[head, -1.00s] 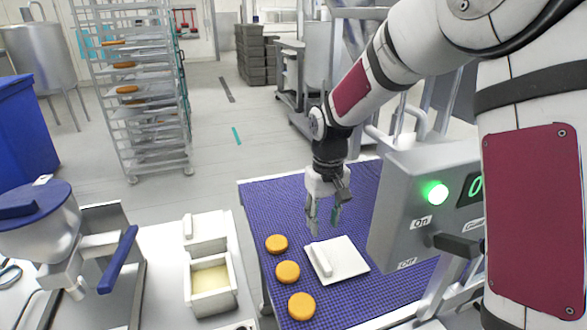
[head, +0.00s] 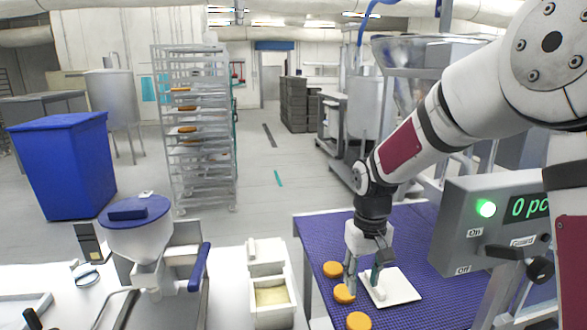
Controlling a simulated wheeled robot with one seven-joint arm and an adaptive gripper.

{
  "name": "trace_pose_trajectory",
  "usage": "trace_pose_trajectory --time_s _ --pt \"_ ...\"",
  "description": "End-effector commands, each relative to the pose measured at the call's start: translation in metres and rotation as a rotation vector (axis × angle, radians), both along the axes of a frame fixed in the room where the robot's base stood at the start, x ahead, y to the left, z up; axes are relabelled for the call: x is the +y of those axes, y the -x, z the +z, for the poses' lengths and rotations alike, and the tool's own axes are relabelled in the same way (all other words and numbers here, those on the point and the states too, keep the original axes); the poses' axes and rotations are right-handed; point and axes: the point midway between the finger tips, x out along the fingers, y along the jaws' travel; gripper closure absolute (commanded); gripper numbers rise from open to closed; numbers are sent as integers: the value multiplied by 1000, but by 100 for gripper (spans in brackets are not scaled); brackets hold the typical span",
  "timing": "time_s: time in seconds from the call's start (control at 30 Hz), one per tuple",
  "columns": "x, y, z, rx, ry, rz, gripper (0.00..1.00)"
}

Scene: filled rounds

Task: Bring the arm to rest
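My arm reaches in from the right, bent down over the blue belt (head: 410,228). My gripper (head: 362,279) points down above the belt, with its two fingers apart and nothing visible between them. Its fingers show in front of a white square lid (head: 402,291) with a raised bar handle, which lies on the belt. I cannot tell whether the fingertips touch the lid or the round beside it.
Several orange rounds (head: 333,269) lie along the belt's left side. A grey control box (head: 490,225) with a green light stands to the right. A white container (head: 272,297) and a blue-topped filling machine (head: 135,222) stand left on the counter. Floor is open behind.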

Motion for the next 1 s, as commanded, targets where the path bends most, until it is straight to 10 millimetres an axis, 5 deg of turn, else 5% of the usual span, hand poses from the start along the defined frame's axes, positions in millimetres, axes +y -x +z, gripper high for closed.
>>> trace_pose_trajectory --time_s 0.57,1.0 --pt "-15 52 80 -120 33 -39 64" --pt "-35 169 160 -327 17 -129 64"
